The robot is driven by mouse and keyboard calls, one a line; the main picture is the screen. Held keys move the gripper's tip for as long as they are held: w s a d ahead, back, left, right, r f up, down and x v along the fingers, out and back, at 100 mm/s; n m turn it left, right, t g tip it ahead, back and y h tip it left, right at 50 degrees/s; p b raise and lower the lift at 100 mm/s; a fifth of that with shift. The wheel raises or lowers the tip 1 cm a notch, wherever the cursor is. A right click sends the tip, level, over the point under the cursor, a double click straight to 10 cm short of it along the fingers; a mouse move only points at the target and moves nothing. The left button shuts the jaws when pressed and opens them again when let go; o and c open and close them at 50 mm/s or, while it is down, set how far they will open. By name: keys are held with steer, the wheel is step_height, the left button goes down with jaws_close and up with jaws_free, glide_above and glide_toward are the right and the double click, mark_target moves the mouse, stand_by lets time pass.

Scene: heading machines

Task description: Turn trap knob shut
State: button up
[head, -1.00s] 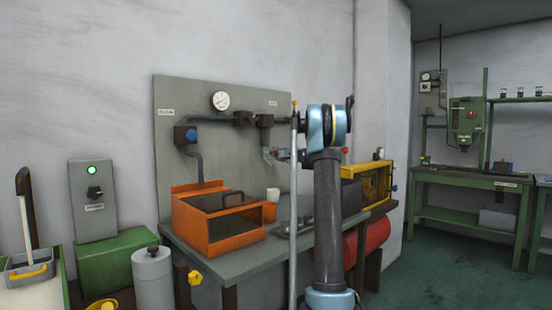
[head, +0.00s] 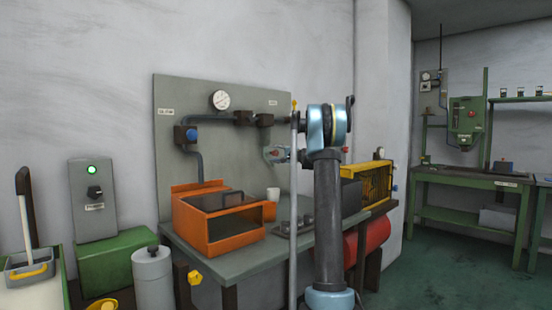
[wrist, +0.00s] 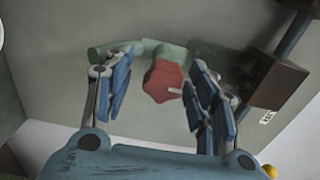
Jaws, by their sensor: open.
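The red trap knob (wrist: 160,80) sits on a green valve body (wrist: 110,54) against the grey panel in the wrist view. A short white mark on the knob points to the right. My gripper (wrist: 163,70) is open, with one blue-padded finger to the left of the knob and one to the right. Gaps show between the knob and both fingers. In the head view, the knob is a small red spot (head: 275,153) beside my gripper, partly hidden by it.
A dark block (wrist: 277,82) with a pipe and a small label is right of my gripper in the wrist view. A pressure gauge (head: 220,100) is higher on the panel.

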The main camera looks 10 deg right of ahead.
steer(key=shift+s+d, duration=0.1)
steer(key=v, duration=1.1)
steer(key=shift+s+d, duration=0.2)
steer(key=shift+s, duration=0.05)
